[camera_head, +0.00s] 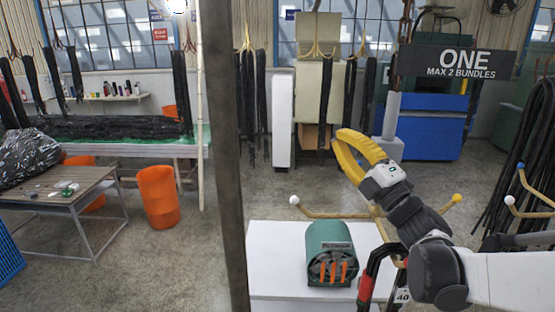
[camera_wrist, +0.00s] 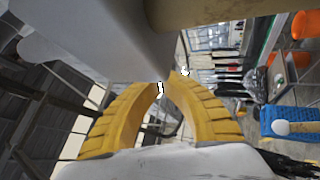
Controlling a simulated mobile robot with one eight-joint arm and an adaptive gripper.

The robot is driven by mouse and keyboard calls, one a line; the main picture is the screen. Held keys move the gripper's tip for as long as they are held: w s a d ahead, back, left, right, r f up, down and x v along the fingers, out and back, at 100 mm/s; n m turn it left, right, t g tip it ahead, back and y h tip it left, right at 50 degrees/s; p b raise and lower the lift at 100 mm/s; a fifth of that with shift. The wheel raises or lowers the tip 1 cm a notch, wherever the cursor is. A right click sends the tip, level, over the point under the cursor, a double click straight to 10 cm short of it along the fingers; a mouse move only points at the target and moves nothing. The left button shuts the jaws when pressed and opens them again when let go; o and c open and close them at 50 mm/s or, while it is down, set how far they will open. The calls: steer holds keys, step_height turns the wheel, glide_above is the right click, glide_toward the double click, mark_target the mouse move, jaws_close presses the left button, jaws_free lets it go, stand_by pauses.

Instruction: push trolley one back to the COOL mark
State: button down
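My gripper (camera_head: 338,140) has yellow fingers whose tips come together, with nothing seen held. It is left of and below the sign; contact with the trolley cannot be told. In the wrist view the fingertips (camera_wrist: 167,80) meet below a large grey part and a tan bar (camera_wrist: 205,8), both very close. No COOL mark shows.
A dark vertical post (camera_head: 230,160) stands left of centre. A green device (camera_head: 329,253) sits on a white surface (camera_head: 270,240) below my gripper. Black hoses hang at the right (camera_head: 520,150). A wooden table (camera_head: 60,190) and orange bin (camera_head: 158,196) stand left.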

steer(key=s+p, duration=0.1)
steer(key=s, duration=0.9)
steer(key=shift+a, duration=0.35)
